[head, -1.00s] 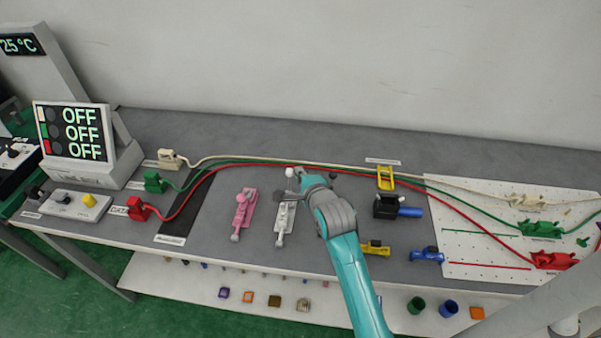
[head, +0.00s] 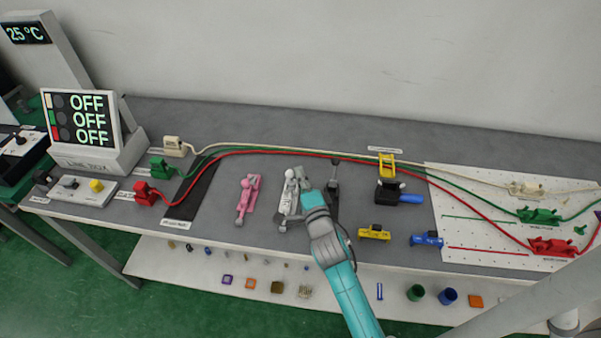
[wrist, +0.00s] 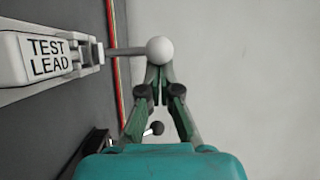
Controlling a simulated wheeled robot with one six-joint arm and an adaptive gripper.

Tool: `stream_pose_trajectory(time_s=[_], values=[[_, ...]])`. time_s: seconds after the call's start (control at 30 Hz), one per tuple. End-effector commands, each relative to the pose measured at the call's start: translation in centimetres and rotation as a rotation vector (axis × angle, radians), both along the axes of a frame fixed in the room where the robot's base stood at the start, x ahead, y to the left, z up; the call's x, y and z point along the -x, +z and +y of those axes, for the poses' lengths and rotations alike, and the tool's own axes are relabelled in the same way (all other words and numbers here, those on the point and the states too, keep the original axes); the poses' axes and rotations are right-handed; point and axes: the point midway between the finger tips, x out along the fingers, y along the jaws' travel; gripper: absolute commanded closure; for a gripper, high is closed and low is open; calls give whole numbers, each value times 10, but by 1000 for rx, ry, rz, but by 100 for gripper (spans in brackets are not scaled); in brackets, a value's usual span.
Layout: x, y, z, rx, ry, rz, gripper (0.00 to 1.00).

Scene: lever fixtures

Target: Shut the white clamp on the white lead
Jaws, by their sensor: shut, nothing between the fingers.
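A white toggle clamp (head: 284,212) marked TEST LEAD lies mid-bench. In the wrist view its white body (wrist: 45,55) is at upper left, and its grey lever runs right to a white ball knob (wrist: 160,49). My gripper (wrist: 158,84) is shut and empty; its fingertips are just below the knob in that view, touching or very close. In the head view my gripper (head: 300,186) is beside the clamp's far end and partly covers it. The white lead (head: 300,153) runs along the bench's back to a cream fitting (head: 525,189) on the pegboard.
A pink clamp (head: 247,198) lies left of the white one. A black clamp (head: 334,187) stands close on the right. Yellow (head: 374,232) and blue (head: 427,240) clamps lie farther right. Green and red leads run behind. The display (head: 82,120) reads OFF on each line.

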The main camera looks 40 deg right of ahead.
Motion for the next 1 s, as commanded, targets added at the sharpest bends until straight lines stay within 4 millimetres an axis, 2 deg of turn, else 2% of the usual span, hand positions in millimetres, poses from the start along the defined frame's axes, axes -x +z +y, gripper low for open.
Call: stream_pose_trajectory(time_s=[0.2, 0.57, 0.67, 1.0], values=[[3, -9, 3, -1, 1, 2, 100], [8, -9, 5, 0, 0, 1, 100], [19, -10, 8, -1, 0, 2, 100], [72, -14, 26, -1, 0, 3, 100]])
